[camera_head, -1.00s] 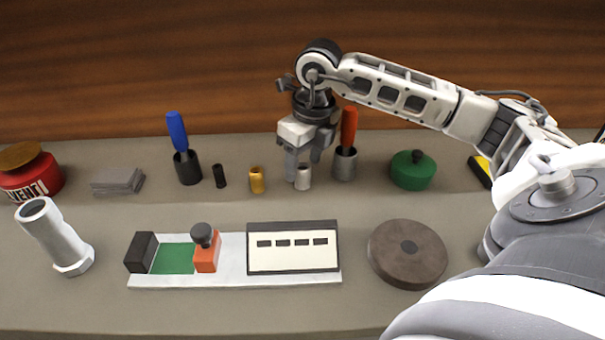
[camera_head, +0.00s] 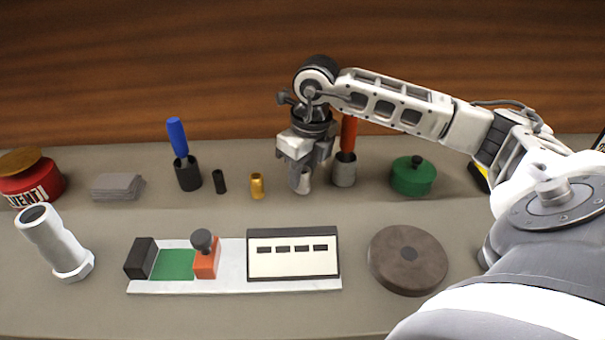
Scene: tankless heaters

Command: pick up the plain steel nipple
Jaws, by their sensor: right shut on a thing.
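The plain steel nipple (camera_head: 304,184) is a small silvery cylinder at the back middle of the bench, right of the brass nipple (camera_head: 257,186) and left of the grey cup with the red-handled tool. My right gripper (camera_head: 300,184) points down and is shut on the steel nipple. Its fingers hide part of the nipple, and I cannot tell whether the nipple touches the bench. My left gripper does not show.
A black nipple (camera_head: 219,181), a dark cup (camera_head: 187,173) with a blue-handled tool and a grey cup (camera_head: 344,170) stand along the back row. A green pot (camera_head: 413,176) stands further right. In front lie a white tray (camera_head: 220,286) and a brown disc (camera_head: 408,261).

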